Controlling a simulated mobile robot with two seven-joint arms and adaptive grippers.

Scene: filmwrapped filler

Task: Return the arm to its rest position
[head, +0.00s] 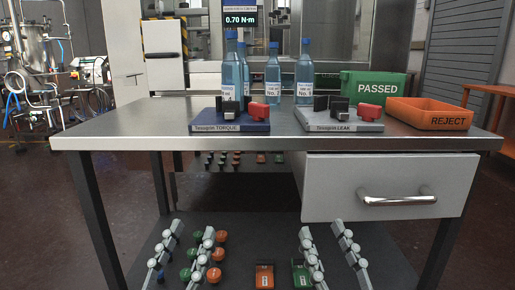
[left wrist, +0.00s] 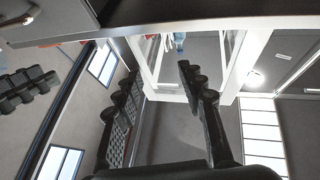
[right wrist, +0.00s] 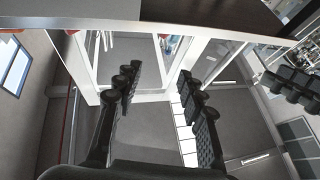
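My left gripper (head: 186,238) is low in front of the table in the head view, over the lower shelf area. Its two dark fingers stand apart with nothing between them in the left wrist view (left wrist: 155,85). My right gripper (head: 325,236) is at a similar height, farther right, below the drawer. Its fingers are also apart and empty in the right wrist view (right wrist: 160,82). Both grippers are below the tabletop and apart from the bottles. The rest of both arms is outside the head view.
The steel table (head: 130,125) carries several blue bottles (head: 273,72), a torque fixture (head: 230,127), a leak fixture (head: 343,126), a green PASSED bin (head: 347,84) and an orange REJECT bin (head: 412,117). A drawer (head: 330,186) is under the right side. Orange and green pieces show near the lower shelf (head: 250,235).

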